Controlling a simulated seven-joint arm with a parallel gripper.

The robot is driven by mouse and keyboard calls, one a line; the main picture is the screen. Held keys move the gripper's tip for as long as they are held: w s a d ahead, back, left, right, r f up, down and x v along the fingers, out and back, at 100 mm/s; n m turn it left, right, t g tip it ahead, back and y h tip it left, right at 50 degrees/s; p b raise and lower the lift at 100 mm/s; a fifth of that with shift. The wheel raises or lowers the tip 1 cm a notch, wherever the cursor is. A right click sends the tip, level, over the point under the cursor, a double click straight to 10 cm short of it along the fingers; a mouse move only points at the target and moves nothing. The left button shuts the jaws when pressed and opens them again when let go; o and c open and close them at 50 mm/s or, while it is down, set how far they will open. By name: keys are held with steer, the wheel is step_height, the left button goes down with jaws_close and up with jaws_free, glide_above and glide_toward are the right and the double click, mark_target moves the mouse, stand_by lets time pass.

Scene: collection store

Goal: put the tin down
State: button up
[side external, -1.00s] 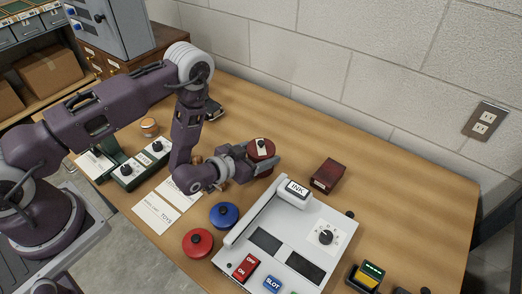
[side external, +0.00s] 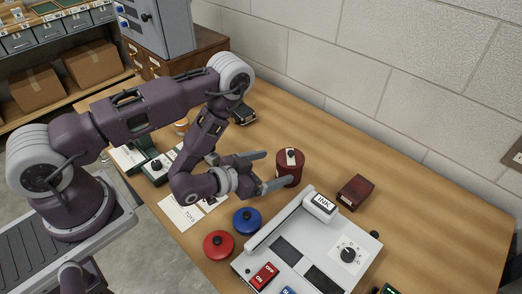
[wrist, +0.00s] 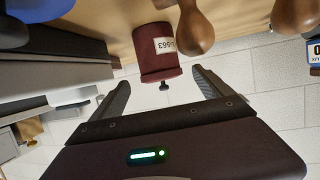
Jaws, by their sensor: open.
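The tin (side external: 289,170) is a dark red cylinder with a pale tag and a dark knob on its lid. It stands upright on the wooden table (side external: 420,205). My gripper (side external: 272,170) is open, with its fingers level with the tin's near left side and nothing held. In the wrist view the tin (wrist: 158,62) appears upside down, with a white label partly readable as U563. It lies beyond and between the open fingertips (wrist: 160,78), with clear space on both sides.
A grey machine (side external: 262,238) marked INK stands in front, right of the tin. A dark red box (side external: 356,192) is to its right. Blue (side external: 247,221) and red (side external: 219,244) round pads lie nearer. Wooden handles (wrist: 195,28) show close to the tin.

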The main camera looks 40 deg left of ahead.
steer(key=shift+g+y, duration=0.3)
steer(key=w+r, duration=0.2)
steer(key=r, duration=0.1)
steer(key=w+r, duration=0.2)
steer(key=shift+a, duration=0.25)
steer(key=shift+n+g, duration=0.3)
steer(key=shift+g, duration=0.1)
steer(key=r, duration=0.1)
steer(key=w+r, duration=0.1)
steer(key=r, duration=0.2)
steer(key=shift+w+a+r, duration=0.15)
steer(key=shift+a+r, duration=0.1)
steer(key=shift+a, duration=0.05)
steer(key=s+a+r+n+g+y, duration=0.1)
steer(key=s+a+r+g, duration=0.1)
steer(key=s+r, duration=0.55)
steer(key=s+a+r+g, duration=0.15)
steer(key=s+r, duration=0.35)
steer(key=r, duration=0.5)
steer(key=s+r+g, duration=0.3)
steer(key=s, duration=1.5)
steer(key=shift+s+a+y, duration=0.15)
steer(key=shift+a+y, duration=0.15)
steer(key=shift+a, duration=0.05)
